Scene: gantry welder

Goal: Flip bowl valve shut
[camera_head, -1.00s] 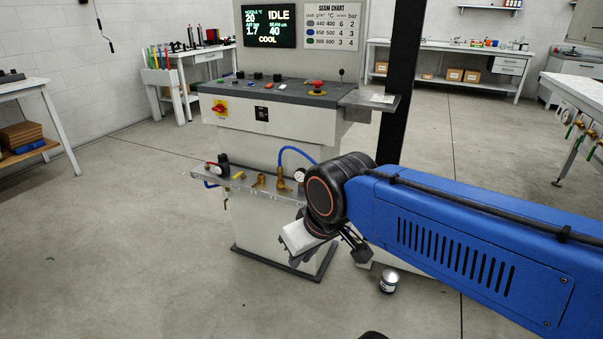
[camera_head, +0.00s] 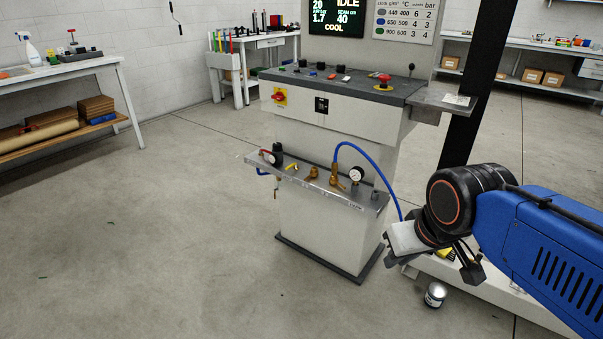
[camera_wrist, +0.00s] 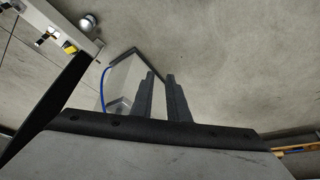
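A grey shelf (camera_head: 330,200) on the front of the pale welder console carries air fittings. A small brass fitting (camera_head: 276,191) hangs under the shelf's left end. I cannot tell for certain which part is the bowl valve, or its position. My gripper (camera_head: 468,265) is right of the shelf, apart from it. In the wrist view its two dark fingers (camera_wrist: 161,80) stand apart with nothing between them.
The console (camera_head: 340,120) has a dark base plate. A blue hose (camera_head: 375,162) loops down its right side, near my arm. A small round can (camera_head: 435,295) is on the floor at right. A workbench (camera_head: 70,85) stands at left. Open floor lies in front and left.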

